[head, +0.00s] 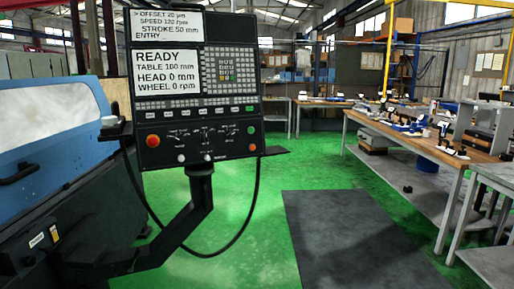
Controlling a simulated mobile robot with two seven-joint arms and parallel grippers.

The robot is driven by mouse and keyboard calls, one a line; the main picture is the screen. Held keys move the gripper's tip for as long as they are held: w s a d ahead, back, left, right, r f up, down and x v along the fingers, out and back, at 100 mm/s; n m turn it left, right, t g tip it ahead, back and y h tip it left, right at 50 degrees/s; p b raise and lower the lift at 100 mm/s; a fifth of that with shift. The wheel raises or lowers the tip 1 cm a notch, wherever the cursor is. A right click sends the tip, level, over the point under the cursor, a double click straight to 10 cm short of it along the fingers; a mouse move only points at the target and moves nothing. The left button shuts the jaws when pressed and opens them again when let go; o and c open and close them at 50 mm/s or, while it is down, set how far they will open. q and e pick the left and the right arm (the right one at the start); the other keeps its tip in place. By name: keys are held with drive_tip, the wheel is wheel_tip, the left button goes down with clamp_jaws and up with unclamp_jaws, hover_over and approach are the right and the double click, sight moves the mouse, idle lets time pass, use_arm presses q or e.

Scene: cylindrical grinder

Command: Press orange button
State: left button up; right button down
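The control panel (196,85) stands upright on a dark post at left centre in the head view. A large round orange-red button (153,141) sits at the lower left of its face. A smaller reddish-orange button (252,147) is at the lower right, just below a green button (250,130). Which of the two reddish ones is the orange button I cannot tell for sure from colour alone. Nothing covers the panel's front. Neither of my grippers is in view.
The blue grinder housing (45,125) stands on the left, close to the panel. A black cable (250,205) hangs below the panel. A dark mat (350,240) lies on the green floor. A cluttered workbench (425,145) stands at right.

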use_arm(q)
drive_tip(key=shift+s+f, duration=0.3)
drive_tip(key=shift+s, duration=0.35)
